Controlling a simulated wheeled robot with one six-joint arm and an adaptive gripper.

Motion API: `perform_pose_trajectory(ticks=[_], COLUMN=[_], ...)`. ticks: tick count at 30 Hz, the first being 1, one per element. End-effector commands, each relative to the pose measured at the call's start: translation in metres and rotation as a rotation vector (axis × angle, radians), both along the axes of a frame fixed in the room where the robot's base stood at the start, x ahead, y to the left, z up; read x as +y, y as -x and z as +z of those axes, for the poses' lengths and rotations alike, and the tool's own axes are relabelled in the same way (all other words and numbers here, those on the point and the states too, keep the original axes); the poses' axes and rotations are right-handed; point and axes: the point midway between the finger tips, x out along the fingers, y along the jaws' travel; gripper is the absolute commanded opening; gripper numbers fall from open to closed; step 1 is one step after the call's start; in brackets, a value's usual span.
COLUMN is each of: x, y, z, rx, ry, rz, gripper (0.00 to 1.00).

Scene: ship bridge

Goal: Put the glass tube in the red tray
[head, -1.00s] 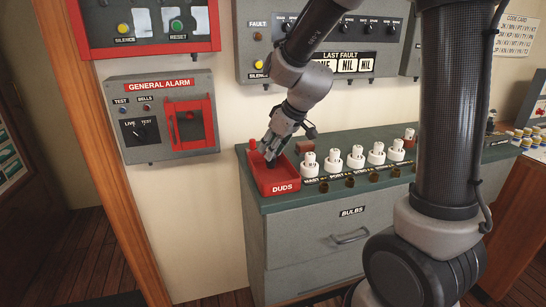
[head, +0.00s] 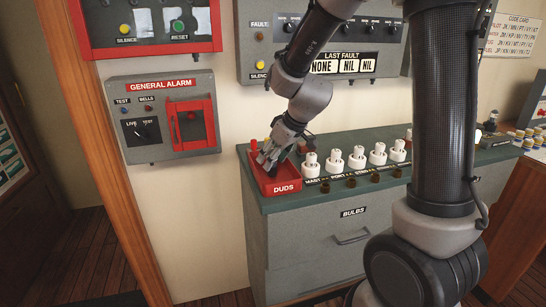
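The red tray (head: 296,184), labelled DUDS, sits at the left end of the green counter top. My gripper (head: 266,165) points down over the tray's inside, with its fingertips at or just above the tray floor. The fingers are small and dark here, so their opening does not show clearly. I cannot make out a glass tube in the tray or between the fingers; the gripper covers much of the tray's inside. A small red upright piece (head: 253,146) shows at the tray's back left.
Wall panels, including the general alarm box (head: 165,117), are behind and left. A drawer cabinet (head: 310,235) is below.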

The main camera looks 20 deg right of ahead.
Motion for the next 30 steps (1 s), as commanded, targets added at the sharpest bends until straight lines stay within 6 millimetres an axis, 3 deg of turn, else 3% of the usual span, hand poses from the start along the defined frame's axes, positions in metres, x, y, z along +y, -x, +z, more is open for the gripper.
perform_pose_trajectory(ticks=[5, 15, 26, 29, 30], x=[-0.005, -0.026, -0.035, -0.047, -0.056], y=[0.007, 0.038, 0.053, 0.075, 0.091], z=[0.020, 0.084, 0.108, 0.117, 0.122], rx=[-0.005, -0.006, 0.001, 0.016, 0.027], ry=[-0.001, 0.000, -0.001, -0.003, -0.004], rz=[0.001, 0.001, -0.005, -0.051, -0.086], gripper=[0.49, 0.49, 0.49, 0.49, 0.49])
